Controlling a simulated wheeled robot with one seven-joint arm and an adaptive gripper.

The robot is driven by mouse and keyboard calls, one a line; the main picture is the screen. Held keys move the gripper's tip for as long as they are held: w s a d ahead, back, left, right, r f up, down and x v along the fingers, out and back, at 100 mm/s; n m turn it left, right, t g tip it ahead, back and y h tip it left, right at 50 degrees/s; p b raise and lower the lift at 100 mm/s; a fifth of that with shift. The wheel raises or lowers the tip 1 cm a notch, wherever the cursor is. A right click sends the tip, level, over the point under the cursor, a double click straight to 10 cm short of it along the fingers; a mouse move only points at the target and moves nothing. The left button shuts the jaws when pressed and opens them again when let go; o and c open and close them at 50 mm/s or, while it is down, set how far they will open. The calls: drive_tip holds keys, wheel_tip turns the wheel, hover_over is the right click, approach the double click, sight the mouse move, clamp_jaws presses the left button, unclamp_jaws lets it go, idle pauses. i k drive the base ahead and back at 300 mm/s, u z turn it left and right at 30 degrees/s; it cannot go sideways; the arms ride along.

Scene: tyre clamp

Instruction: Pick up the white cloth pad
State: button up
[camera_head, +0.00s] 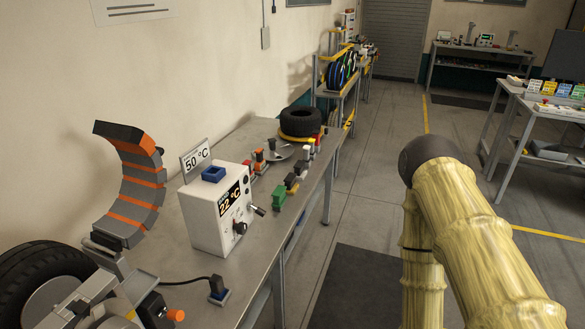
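I cannot make out a white cloth pad in the head view. The grey metal workbench (262,150) runs along the left wall. A white control box (218,210) stands on it, with displays reading 22 °C and a sign above reading 50 °C. A small blue pad-like block (213,173) sits on top of the box. My arm, in a yellowish ribbed sleeve, rises at the right, and a dark rounded joint shows at its top. My gripper is not in view.
A curved grey and orange segmented clamp (136,185) and a large tyre (38,272) are at the left. A smaller tyre (300,121) lies farther along the bench. A second table (535,104) stands at the right. The floor between is clear, with a dark mat (360,285).

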sight(299, 167)
drive_tip(key=i, duration=1.5)
